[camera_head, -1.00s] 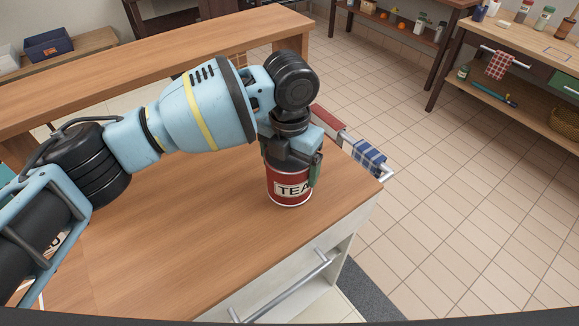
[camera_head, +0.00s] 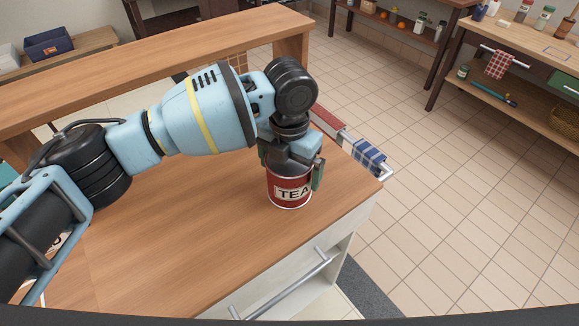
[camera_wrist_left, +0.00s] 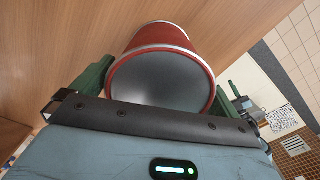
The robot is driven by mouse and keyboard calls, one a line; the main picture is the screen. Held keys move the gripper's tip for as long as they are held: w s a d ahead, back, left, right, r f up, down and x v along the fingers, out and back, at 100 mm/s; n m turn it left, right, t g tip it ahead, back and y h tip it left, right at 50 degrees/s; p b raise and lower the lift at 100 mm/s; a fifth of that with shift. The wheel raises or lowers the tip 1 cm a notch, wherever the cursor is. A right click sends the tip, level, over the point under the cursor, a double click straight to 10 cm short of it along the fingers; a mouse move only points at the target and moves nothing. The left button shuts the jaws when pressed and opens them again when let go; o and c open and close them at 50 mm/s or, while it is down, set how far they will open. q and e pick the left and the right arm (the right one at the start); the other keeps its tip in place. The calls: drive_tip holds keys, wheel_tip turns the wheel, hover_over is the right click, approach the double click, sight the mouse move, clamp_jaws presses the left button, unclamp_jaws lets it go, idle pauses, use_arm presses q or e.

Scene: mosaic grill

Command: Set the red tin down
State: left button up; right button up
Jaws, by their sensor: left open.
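The red tin (camera_head: 290,190), labelled TEA, stands upright on the wooden counter (camera_head: 170,220) near its right corner. My left gripper (camera_head: 291,178) is directly above the tin, pointing down, with a green finger on either side of it. The fingers are open, and the tin sits between them. In the left wrist view the tin (camera_wrist_left: 160,80) shows its grey lid and red side between the two green fingers (camera_wrist_left: 155,92). My right gripper is not in view.
A drawer handle (camera_head: 290,287) is on the counter's front. Blue checked cloth (camera_head: 369,157) hangs on a rail beyond the counter's right edge. A raised wooden ledge (camera_head: 170,70) runs behind. The counter left of the tin is clear.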

use_arm(q)
wheel_tip(320, 180, up, 12)
drive_tip(key=shift+f, duration=0.1)
idle(0.5)
